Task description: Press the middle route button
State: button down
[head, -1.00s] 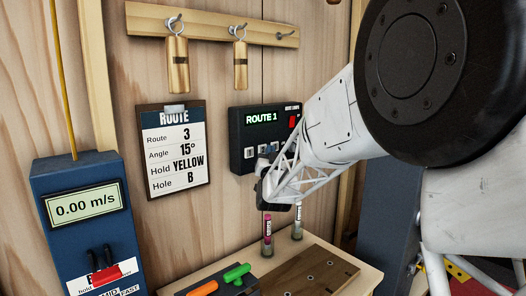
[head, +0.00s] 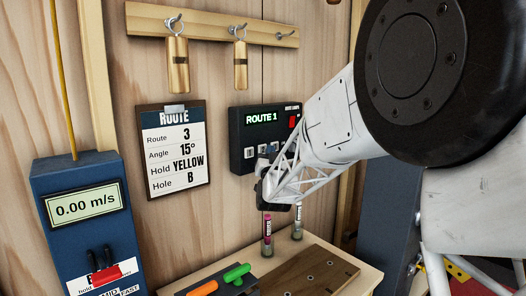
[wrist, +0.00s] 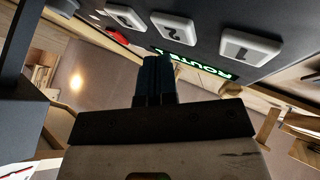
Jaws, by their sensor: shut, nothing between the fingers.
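The dark route panel (head: 238,120) hangs on the wooden wall, and its green display reads ROUTE 1. Its white buttons sit in a row below the display. In the wrist view, button 1 (wrist: 250,46), the middle button 2 (wrist: 174,28) and button 3 (wrist: 125,17) show upside down. My gripper (wrist: 155,60) is shut and empty, its dark fingertips close to button 2 in the picture; I cannot tell whether they touch it. In the head view, my gripper (head: 262,168) is just below the button row.
A route card (head: 174,150) reads Route 3, Angle 15°, Hold YELLOW, Hole B. Brass weights hang from a rail (head: 210,23) above. A blue speed box (head: 85,235) stands left. Below lie a bench with tubes (head: 267,230), orange and green pieces and a wooden board (head: 310,275).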

jog(key=shift+w+a, duration=0.55)
dwell(1.4)
jog(key=shift+s+d, duration=0.1)
dwell(0.4)
jog(key=shift+s+d, duration=0.45)
jog(key=shift+s+d, duration=0.1)
jog(key=shift+s+d, duration=1.7)
jog(key=shift+d, duration=0.1)
